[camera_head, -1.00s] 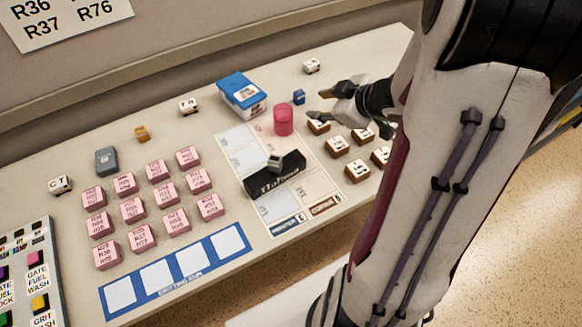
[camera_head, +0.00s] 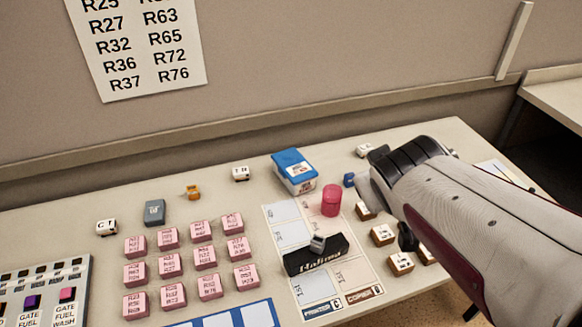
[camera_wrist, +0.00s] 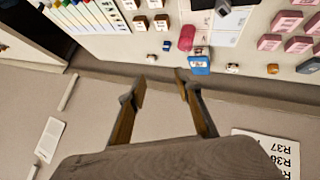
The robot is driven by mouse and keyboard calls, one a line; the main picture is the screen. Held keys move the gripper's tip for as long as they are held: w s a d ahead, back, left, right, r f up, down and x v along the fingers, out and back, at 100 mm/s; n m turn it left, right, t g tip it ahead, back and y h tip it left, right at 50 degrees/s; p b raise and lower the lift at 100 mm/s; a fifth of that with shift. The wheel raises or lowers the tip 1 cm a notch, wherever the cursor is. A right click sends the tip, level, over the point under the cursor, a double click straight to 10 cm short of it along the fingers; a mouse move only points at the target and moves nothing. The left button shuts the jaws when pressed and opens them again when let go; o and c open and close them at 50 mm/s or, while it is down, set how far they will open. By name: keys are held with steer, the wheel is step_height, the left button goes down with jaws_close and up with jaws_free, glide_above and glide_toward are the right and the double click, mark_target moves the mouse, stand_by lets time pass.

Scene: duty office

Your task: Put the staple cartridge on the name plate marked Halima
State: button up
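The black name plate (camera_head: 300,265) marked Halima stands on a printed sheet on the table in the head view. A small grey piece (camera_head: 318,243), which looks like the staple cartridge, rests tilted on its top; its label is too small to read. A dark shape at the top edge of the wrist view may be the same piece. My gripper (camera_wrist: 160,82) is open and empty in the wrist view, above the table's back edge and wall, apart from the name plate. In the head view my arm hides its fingers.
A pink cylinder (camera_head: 331,200), a blue-lidded box (camera_head: 294,172) and a small blue block (camera_head: 349,180) stand behind the name plate. Several pink blocks lie left, a grey-blue block (camera_head: 154,212) behind them. Brown-based white-topped blocks (camera_head: 383,235) lie right, near my arm.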

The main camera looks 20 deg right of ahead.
steer(key=s+a+g+y, duration=0.2)
steer(key=s+a+y, duration=0.2)
steer(key=s+a, duration=0.8)
steer(key=shift+a+f+m, duration=0.4)
steer(key=shift+a+f, duration=0.05)
steer(key=shift+a, duration=0.6)
